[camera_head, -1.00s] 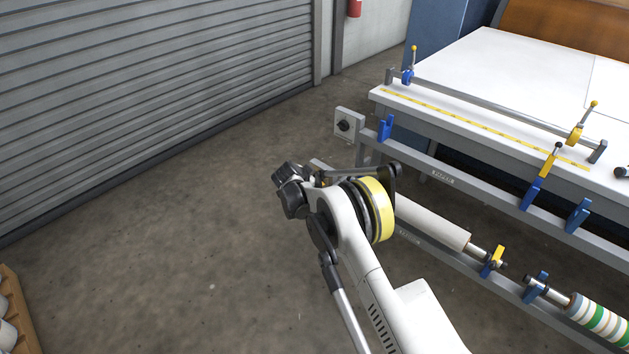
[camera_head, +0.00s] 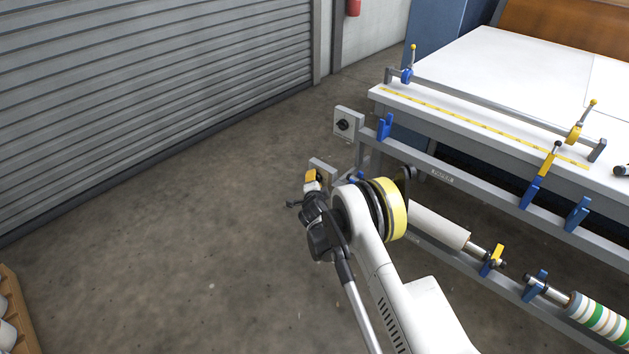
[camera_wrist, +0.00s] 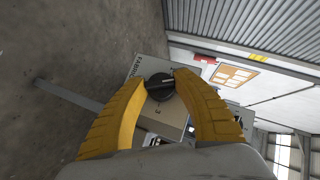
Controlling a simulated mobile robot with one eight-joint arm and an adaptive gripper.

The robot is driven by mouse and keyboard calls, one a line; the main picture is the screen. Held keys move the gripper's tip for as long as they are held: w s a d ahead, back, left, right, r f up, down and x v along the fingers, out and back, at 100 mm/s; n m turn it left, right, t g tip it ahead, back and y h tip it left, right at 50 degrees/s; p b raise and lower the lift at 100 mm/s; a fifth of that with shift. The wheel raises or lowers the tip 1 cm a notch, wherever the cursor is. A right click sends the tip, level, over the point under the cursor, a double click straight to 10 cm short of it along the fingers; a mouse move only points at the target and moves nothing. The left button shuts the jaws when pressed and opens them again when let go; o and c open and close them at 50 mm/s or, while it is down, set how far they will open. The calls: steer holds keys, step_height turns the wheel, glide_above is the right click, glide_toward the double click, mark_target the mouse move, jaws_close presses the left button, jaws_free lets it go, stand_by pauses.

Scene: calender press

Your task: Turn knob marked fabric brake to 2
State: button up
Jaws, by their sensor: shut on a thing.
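The knob (camera_wrist: 160,88) is black and round, with a pale pointer line, and sits on a light box (camera_wrist: 150,68). Lettering on the box face seems to begin "FABRIC", seen sideways; the rest and the scale marks are too small or hidden. My gripper (camera_wrist: 162,82) has its yellow fingers on both sides of the knob, shut on it. In the head view my gripper (camera_head: 312,177) is at the lower grey box (camera_head: 325,168) at the end of the press frame, and its knob is hidden there.
A second grey box (camera_head: 349,122) with a black knob is mounted higher on the frame. The white press table (camera_head: 500,75), blue brackets and a white roller (camera_head: 437,222) lie to the right. A grey shutter (camera_head: 150,70) stands left; the floor between is clear.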

stand_by(0.5)
steer(key=o, duration=1.2)
steer(key=shift+c, duration=0.2)
steer(key=v, duration=0.7)
steer(key=shift+s, duration=0.25)
